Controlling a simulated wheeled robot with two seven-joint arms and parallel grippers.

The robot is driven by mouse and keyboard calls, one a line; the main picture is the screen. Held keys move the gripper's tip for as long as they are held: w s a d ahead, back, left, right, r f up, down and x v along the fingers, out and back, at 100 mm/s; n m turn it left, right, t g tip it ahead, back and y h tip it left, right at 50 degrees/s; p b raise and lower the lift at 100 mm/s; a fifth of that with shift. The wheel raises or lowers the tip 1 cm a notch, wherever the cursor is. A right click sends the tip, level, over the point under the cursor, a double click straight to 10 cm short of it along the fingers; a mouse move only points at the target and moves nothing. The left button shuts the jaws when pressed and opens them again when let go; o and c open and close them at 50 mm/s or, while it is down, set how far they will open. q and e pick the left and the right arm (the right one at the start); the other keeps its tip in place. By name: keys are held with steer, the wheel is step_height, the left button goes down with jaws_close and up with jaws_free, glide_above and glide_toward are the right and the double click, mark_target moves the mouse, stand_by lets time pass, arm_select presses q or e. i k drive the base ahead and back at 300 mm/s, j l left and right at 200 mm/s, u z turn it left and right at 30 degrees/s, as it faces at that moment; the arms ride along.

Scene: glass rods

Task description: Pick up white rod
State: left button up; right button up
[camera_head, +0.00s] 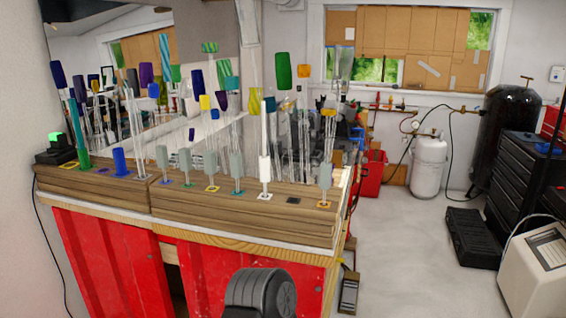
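The white rod (265,150) stands upright near the front edge of the wooden bench top, right of the middle of the bench. Its lower part is a thicker white block, and it ends at a small white square marker (264,196) on the wood. No gripper touches it. Neither of my grippers is in view. A dark ribbed rounded part at the bottom centre looks like part of my own arm.
Several grey-green blocks on thin stems (210,163) stand in a row left of the white rod, with another (325,176) to its right. A blue piece (121,162) and a teal rod (82,135) stand further left. Clear rods with coloured tops crowd behind.

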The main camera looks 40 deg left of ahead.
mark_target(264, 172)
steer(key=i+u, duration=0.1)
steer(key=u, duration=0.4)
steer(key=l+u, duration=0.15)
steer(key=u, duration=0.35)
steer(key=i+l+u, duration=0.15)
steer(key=u, duration=0.35)
steer(key=l+u, duration=0.15)
steer(key=u, duration=0.35)
steer(key=l+u, duration=0.3)
steer(key=l, duration=0.3)
steer(key=l+u, duration=0.25)
steer(key=l, duration=0.4)
steer(key=l+u, duration=0.3)
steer(key=l, duration=0.3)
steer(key=k+l+u, duration=0.25)
steer(key=l, duration=0.35)
steer(key=k+l, duration=0.1)
steer(key=l, duration=0.35)
steer(key=k+l, duration=0.1)
steer(key=l, duration=0.75)
steer(key=k+u, duration=0.05)
